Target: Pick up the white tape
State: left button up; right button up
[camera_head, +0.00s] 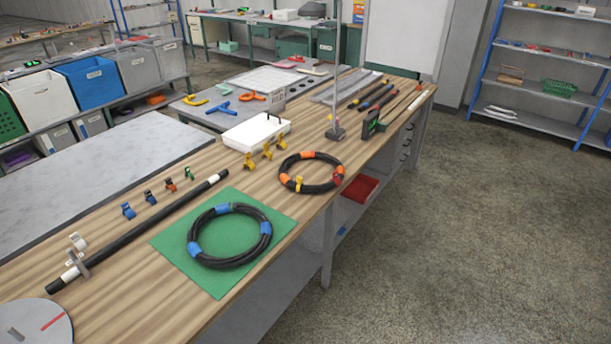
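A small white piece (78,242), which looks like the white tape, stands on the wooden workbench (130,290) at the left. It is beside the lower left end of a long black hose (150,228), close to a grey bracket on that hose. The hose also has white bands (70,274) near its ends. Neither of my grippers shows in the head view, and nothing is seen holding the white piece.
Two blue pieces (128,210), a red one (170,184) and a green one (188,174) line the hose's far side. A black coil with blue bands (193,249) lies on a green mat (172,242). A grey disc (35,325) occupies the near left corner. Floor to the right is clear.

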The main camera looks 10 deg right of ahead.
aim_at(78, 241)
jog(key=u, duration=1.3)
